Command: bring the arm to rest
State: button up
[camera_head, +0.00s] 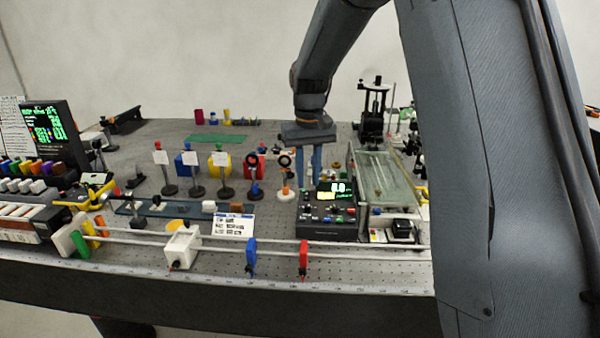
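My arm (325,50) comes in from the upper right and hangs down over the bench (130,275). My gripper (310,165) points downward with its two blue fingers just behind a dark instrument box (328,227) with a lit green display. The fingers stand a little apart with a gap between them, and nothing shows between them. The fingertips are close to the back of the box. I cannot tell whether they touch anything.
Several lens and card holders, such as one with a white card (161,158), stand left of my gripper. A glass-topped tray (387,180) and a black stand (373,115) are on the right. A rail with a blue clip (251,256) and a red clip (303,258) runs along the front.

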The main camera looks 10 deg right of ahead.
jog(key=s+f, duration=0.3)
jog(key=s, duration=0.9)
jog(key=s+f+t, duration=0.1)
jog(key=s+f, duration=0.3)
jog(key=s, duration=0.8)
jog(key=shift+s, duration=0.4)
grip_shut()
